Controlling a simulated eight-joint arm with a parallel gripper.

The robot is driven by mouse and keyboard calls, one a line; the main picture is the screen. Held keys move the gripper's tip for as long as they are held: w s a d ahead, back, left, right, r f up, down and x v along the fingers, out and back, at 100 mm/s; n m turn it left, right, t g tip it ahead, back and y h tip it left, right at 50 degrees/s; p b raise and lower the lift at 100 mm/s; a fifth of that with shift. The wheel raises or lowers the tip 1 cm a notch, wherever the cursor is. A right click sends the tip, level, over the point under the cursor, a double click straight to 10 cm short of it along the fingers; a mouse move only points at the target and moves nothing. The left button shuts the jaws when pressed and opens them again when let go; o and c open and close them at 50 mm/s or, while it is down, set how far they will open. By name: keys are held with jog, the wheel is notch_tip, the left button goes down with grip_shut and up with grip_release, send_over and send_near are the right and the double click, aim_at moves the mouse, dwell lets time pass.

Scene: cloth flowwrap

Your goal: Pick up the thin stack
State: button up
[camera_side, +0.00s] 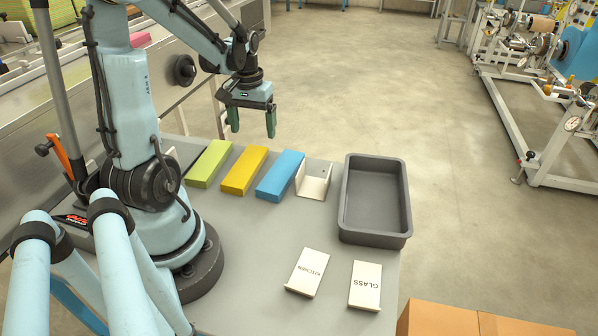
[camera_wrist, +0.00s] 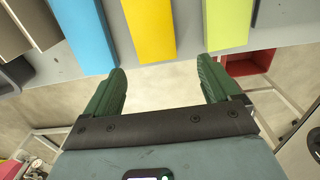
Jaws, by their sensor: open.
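Three flat cloth stacks lie side by side on the grey table: yellow-green (camera_side: 209,163), yellow (camera_side: 245,170) and blue (camera_side: 280,175). I cannot clearly tell which is thinnest. My gripper (camera_side: 251,125) is open and empty, raised beyond the far ends of the stacks, with its fingers pointing down. In the wrist view, the blue (camera_wrist: 82,35), yellow (camera_wrist: 148,28) and yellow-green (camera_wrist: 223,25) stacks show at the top, beyond the open fingers (camera_wrist: 162,72). Nothing is between the fingers.
A pale upright-sided bracket (camera_side: 314,184) stands right of the blue stack. A deep grey tray (camera_side: 375,237) is farther right. White cards reading KITCHEN (camera_side: 307,272) and GLASS (camera_side: 365,285) lie in front. The table (camera_side: 240,230) is clear in the middle.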

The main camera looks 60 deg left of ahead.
aim_at(256, 149)
jog(key=shift+d+f, duration=0.15)
jog(key=shift+f, duration=1.25)
jog(key=shift+d+f, duration=0.15)
jog(key=shift+f, duration=1.25)
jog(key=c, duration=1.1)
jog(key=shift+r, duration=0.15)
